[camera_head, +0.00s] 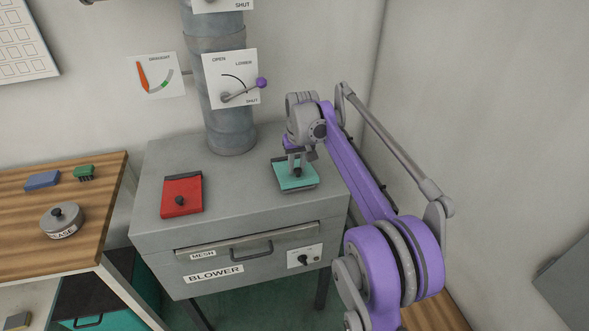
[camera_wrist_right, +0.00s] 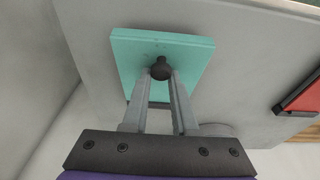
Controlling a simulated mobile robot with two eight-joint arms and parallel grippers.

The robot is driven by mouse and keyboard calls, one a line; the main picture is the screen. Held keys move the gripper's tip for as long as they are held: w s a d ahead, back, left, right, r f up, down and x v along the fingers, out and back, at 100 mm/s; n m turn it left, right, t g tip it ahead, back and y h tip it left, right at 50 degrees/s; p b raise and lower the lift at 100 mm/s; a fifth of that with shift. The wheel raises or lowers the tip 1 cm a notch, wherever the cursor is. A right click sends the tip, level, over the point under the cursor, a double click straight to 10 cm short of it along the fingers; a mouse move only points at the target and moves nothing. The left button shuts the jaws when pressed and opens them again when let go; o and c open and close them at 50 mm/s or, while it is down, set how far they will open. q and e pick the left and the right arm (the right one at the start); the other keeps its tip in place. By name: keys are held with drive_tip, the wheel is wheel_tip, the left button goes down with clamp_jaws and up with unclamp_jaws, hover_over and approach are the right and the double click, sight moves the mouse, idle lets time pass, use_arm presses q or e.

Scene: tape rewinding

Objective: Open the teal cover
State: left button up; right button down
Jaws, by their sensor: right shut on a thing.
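The teal cover (camera_head: 296,175) lies on the right part of the grey blower cabinet's top. It appears flat, with a dark round knob. It also shows in the right wrist view (camera_wrist_right: 190,55), where the black knob (camera_wrist_right: 161,69) sits between my fingertips. My right gripper (camera_head: 297,168) reaches down over the cover and is shut on the knob. In the right wrist view the two grey fingers (camera_wrist_right: 161,76) close around it. My left gripper is in neither view.
A red cover (camera_head: 181,196) with a black knob lies left on the cabinet top (camera_head: 235,188). A duct pipe (camera_head: 222,110) with a lever plate rises behind. A wooden table (camera_head: 100,215) at the left holds a round grey weight (camera_head: 62,220) and blue and green blocks.

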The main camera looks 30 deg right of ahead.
drive_tip(key=shift+w+d+r+g+p, duration=0.2)
drive_tip(key=shift+r+g+p, duration=0.5)
drive_tip(key=shift+p, duration=0.45)
drive_tip(key=shift+w+d+r+g+y+p, duration=0.1)
drive_tip(key=shift+w+r+g+y+p, duration=0.15)
drive_tip(key=shift+r+g+p, duration=0.45)
drive_tip(key=shift+w+d+r+g+y+p, duration=0.15)
drive_tip(key=shift+w+r+g+p, duration=0.15)
drive_tip(key=shift+p, duration=0.8)
drive_tip(key=shift+a+r+p, duration=0.1)
drive_tip(key=shift+r+p, duration=0.1)
drive_tip(key=shift+p, duration=0.3)
drive_tip(key=shift+w+d+r+g+y+p, duration=0.15)
drive_tip(key=shift+w+r+g+p, duration=0.2)
drive_tip(key=shift+g+p, duration=0.35)
drive_tip(key=shift+w+d+r+g+y+p, duration=0.15)
drive_tip(key=shift+w+g+p, duration=0.35)
drive_tip(key=shift+p, duration=0.35)
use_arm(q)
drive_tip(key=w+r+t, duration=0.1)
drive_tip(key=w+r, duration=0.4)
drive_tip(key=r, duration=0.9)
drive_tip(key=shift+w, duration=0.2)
use_arm(e)
drive_tip(key=shift+a, duration=0.1)
drive_tip(key=shift+s, duration=0.1)
